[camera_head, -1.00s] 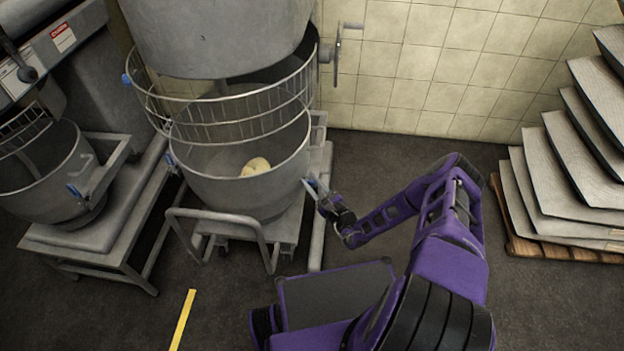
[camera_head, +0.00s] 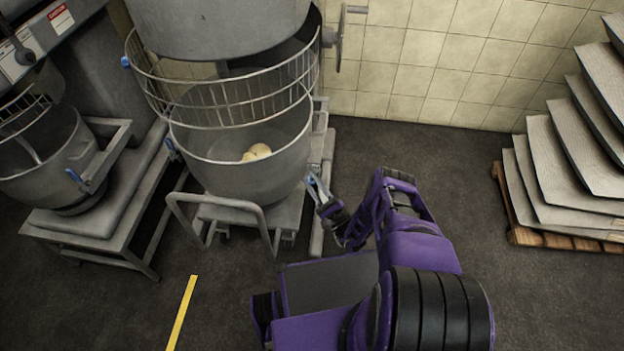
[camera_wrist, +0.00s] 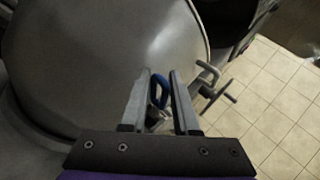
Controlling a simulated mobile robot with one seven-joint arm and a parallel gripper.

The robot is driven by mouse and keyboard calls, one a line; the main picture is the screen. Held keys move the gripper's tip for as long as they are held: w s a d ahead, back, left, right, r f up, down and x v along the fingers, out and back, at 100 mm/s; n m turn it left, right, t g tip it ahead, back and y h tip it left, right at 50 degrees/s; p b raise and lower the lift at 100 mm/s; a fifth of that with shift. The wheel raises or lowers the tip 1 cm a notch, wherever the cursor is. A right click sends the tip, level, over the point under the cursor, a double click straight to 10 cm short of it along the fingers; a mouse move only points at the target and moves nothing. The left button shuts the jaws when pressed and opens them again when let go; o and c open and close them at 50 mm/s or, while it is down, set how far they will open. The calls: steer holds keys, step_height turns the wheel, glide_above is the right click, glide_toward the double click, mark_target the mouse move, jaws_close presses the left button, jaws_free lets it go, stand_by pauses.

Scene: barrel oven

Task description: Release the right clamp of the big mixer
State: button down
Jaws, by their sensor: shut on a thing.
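The big mixer's steel bowl (camera_head: 240,181) stands under the mixer head with a wire guard around its top and pale dough (camera_head: 256,152) inside. The right clamp sits on the bowl's right side, and its blue handle (camera_wrist: 158,90) shows between my fingers in the wrist view. My gripper (camera_head: 312,181) is at that clamp, shut on the blue handle. The fingers also show in the wrist view (camera_wrist: 160,92), one on each side of the handle. The clamp's base is partly hidden by the fingers. A blue left clamp (camera_head: 171,148) shows on the bowl's opposite side.
A smaller mixer bowl (camera_head: 45,160) stands at the left. The big mixer's trolley has a tubular handle (camera_head: 225,207) in front. A tiled wall (camera_head: 430,65) is behind. Dark floor between is clear.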

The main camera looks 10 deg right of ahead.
steer(key=shift+y, duration=0.3)
steer(key=c, duration=0.7)
jaws_free()
steer(key=shift+o, duration=0.2)
step_height(320, 180, up, 10)
steer(key=p, duration=0.3)
